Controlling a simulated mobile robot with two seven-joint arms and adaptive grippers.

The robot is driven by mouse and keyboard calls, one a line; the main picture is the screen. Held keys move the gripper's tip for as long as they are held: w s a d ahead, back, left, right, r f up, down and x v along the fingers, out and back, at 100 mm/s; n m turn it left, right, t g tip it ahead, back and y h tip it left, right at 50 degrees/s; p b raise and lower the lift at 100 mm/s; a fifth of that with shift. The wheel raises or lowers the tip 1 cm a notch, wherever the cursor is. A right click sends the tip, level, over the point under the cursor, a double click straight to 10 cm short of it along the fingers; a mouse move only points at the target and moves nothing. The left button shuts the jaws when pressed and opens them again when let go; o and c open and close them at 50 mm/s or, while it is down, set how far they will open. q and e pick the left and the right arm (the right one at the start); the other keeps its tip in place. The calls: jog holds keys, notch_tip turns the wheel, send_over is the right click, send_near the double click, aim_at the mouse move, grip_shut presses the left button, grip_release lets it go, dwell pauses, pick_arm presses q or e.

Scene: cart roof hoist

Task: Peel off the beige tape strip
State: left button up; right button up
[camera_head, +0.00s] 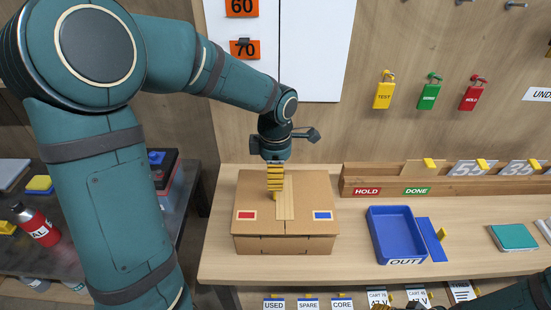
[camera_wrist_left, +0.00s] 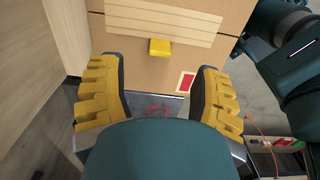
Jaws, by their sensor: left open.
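A closed cardboard box (camera_head: 310,222) sits on the wooden bench. The beige tape strip (camera_head: 288,207) lies along the middle of its lid; in the left wrist view it crosses the top (camera_wrist_left: 165,20). A yellow tab (camera_wrist_left: 160,47) is at the strip's edge in that view. My left gripper (camera_head: 275,195) points down over the lid beside the strip and partly hides it. In the wrist view its yellow fingers (camera_wrist_left: 160,85) are wide apart, with nothing between them; the tab is beyond the tips. My right gripper (camera_head: 398,306) is only partly visible at the bottom edge.
A blue OUT tray (camera_head: 377,245) stands right of the box, with a blue flat piece (camera_head: 431,240) beside it. A wooden rack (camera_head: 360,179) with HOLD and DONE labels runs along the back. A teal pad (camera_head: 513,237) lies farther right. Bare bench separates box and tray.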

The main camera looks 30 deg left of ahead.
aim_at(283, 192)
pick_arm(q)
notch_tip(283, 192, down, 7)
jog(key=shift+r+b, duration=0.1)
jog(key=shift+b, duration=0.35)
grip_shut()
dwell(0.3)
